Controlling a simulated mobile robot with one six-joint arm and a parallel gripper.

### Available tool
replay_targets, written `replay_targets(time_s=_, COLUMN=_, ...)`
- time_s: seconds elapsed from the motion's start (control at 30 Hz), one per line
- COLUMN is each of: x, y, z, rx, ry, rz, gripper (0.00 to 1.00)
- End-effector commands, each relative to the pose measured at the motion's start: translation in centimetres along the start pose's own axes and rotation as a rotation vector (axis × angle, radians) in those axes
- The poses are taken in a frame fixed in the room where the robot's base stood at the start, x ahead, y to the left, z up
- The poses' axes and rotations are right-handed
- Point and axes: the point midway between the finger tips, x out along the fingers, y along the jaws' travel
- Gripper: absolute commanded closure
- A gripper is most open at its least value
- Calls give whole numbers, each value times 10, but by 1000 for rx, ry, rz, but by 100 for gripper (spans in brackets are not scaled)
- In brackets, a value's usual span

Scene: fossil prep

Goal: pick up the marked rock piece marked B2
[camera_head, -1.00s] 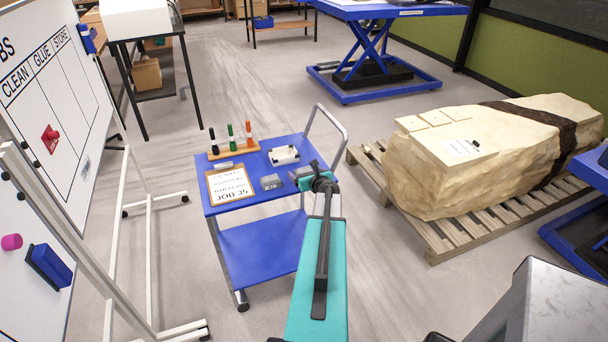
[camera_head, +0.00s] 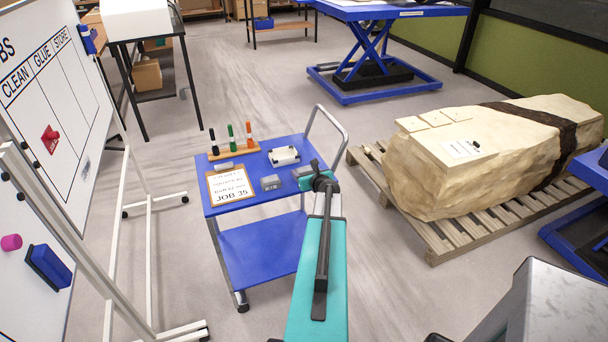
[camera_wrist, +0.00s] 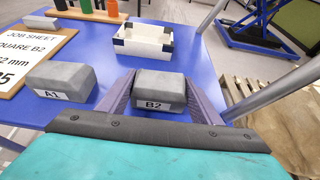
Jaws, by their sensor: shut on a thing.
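The grey rock piece marked B2 (camera_wrist: 160,88) sits between the two fingers of my gripper (camera_wrist: 162,100) in the wrist view, its label facing me. My gripper is shut on it, with a finger against each side. The piece is at or just above the blue cart top; I cannot tell if it touches it. In the head view my arm partly hides the gripper (camera_head: 316,176) and the piece at the cart's right side. Another grey rock piece, marked A1 (camera_wrist: 61,80), lies to the left on the cart and also shows in the head view (camera_head: 270,182).
The blue cart (camera_head: 240,203) also bears a clipboard with a job sheet (camera_head: 230,186), a white tray with dark corners (camera_head: 284,155) and a wooden holder with several markers (camera_head: 233,151). The cart's handle (camera_head: 343,135) rises at right. A large rock (camera_head: 450,175) lies on a pallet beyond.

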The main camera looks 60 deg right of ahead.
Motion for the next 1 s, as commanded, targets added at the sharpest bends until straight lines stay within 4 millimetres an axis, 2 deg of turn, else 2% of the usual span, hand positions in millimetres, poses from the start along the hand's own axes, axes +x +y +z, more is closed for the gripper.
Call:
replay_targets(time_s=0.3, x=-13, y=0, z=29, rx=-1, ry=-3, rz=0, gripper=74)
replay_targets(time_s=0.4, x=-28, y=-2, z=20, rx=2, ry=-1, rz=-2, gripper=74)
replay_targets(time_s=1.0, x=-108, y=-12, z=-4, rx=2, ry=-1, rz=-2, gripper=74)
